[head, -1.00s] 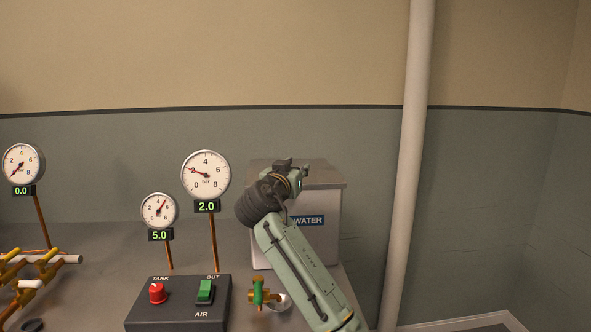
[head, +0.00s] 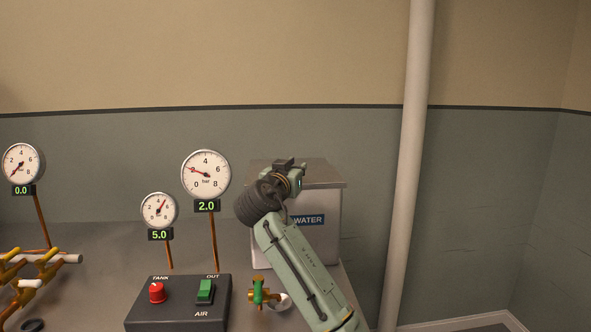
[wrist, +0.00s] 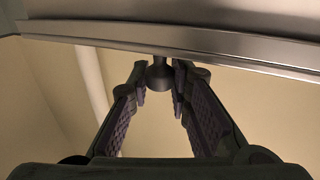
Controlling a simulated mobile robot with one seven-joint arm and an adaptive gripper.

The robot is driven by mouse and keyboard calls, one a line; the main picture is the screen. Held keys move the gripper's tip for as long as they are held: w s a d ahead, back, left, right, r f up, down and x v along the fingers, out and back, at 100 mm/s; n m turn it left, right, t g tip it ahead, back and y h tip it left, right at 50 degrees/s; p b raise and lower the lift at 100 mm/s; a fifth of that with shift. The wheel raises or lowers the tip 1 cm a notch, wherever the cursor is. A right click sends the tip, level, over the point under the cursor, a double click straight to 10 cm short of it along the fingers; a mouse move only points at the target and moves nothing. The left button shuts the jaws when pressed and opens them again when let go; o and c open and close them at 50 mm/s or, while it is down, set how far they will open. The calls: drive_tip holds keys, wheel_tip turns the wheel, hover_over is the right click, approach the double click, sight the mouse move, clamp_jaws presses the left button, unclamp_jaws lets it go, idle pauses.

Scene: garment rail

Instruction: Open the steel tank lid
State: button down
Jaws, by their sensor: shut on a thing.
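The steel tank (head: 327,240) is a pale box with a blue WATER label, at the back right of the bench in the head view. Its grey metal lid (head: 325,177) lies flat on top. In the wrist view the lid's metal edge (wrist: 230,43) runs across the top. A dark round knob (wrist: 160,75) stands at that edge, between my fingertips. My gripper (head: 287,165) is at the lid's front left in the head view. In the wrist view my gripper (wrist: 161,82) is shut on the knob. My arm hides part of the tank's front.
A control box (head: 180,303) with a red knob and green switch stands at the front. A brass valve with a green handle (head: 258,290) is close left of my arm. Gauges (head: 206,174) stand on thin pipes to the left. A white vertical pipe (head: 407,170) rises right of the tank.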

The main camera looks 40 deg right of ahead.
drive_tip(key=shift+w+d+r+b, duration=0.25)
drive_tip(key=shift+w+r, duration=0.1)
drive_tip(key=shift+w, duration=0.2)
drive_tip(key=shift+w+d+r+b, duration=0.2)
drive_tip(key=shift+w+r, duration=0.1)
drive_tip(key=shift+w, duration=0.2)
drive_tip(key=shift+w+d+f+b, duration=0.15)
drive_tip(key=shift+w+d+b, duration=0.15)
drive_tip(key=shift+w+d, duration=0.25)
drive_tip(key=shift+w+d+f, duration=0.1)
drive_tip(key=shift+w+f, duration=0.05)
drive_tip(key=shift+f, duration=0.15)
drive_tip(key=c, duration=1.5)
unclamp_jaws()
drive_tip(key=shift+f, duration=0.2)
drive_tip(key=v, duration=1.2)
drive_tip(key=shift+o, duration=0.2)
